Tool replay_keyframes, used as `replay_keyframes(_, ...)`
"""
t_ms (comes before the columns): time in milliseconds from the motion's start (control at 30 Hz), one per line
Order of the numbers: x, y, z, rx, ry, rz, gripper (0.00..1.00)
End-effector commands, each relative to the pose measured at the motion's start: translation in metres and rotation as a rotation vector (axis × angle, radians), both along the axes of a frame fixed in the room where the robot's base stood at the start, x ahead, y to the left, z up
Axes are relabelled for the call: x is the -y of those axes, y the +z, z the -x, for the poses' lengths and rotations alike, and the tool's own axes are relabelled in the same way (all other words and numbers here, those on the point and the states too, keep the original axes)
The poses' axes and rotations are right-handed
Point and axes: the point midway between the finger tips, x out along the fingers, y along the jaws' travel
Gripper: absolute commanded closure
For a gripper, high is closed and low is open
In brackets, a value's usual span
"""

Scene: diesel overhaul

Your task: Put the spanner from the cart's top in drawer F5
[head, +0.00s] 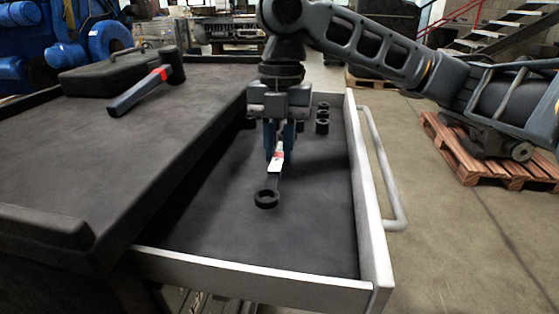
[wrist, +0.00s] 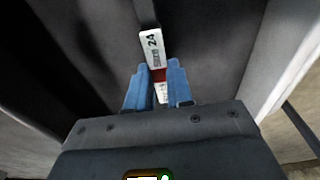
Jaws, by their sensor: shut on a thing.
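The spanner (head: 273,184) is dark with a ring end and a white and red label. It also shows in the wrist view (wrist: 151,45), where its label reads 24. My gripper (head: 278,155) is shut on the spanner's labelled part, with its blue fingers (wrist: 156,88) on both sides. The drawer's number is not visible.
Several black sockets (head: 322,122) stand in the drawer's far part. The cart's top (head: 130,150) lies left, holding a hammer (head: 145,88) and a black case (head: 110,75). The drawer floor near the front is clear. A handle (head: 385,170) runs along the drawer's right side.

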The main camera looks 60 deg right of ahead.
Motion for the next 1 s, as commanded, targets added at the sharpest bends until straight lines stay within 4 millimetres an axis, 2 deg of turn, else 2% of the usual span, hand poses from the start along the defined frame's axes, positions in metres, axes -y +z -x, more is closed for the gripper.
replay_keyframes(33,0.000,-0.010,0.001,-0.002,0.000,-0.002,1.00)
replay_keyframes(167,0.000,-0.026,0.001,-0.001,-0.002,-0.001,1.00)
replay_keyframes(567,0.000,-0.031,0.000,0.000,0.000,-0.002,1.00)
replay_keyframes(600,0.000,-0.030,0.000,0.000,0.000,-0.001,0.75)
replay_keyframes(833,0.000,-0.029,0.000,0.000,0.000,-0.001,0.54)
replay_keyframes(1000,0.000,-0.029,0.000,0.000,0.000,-0.001,0.54)
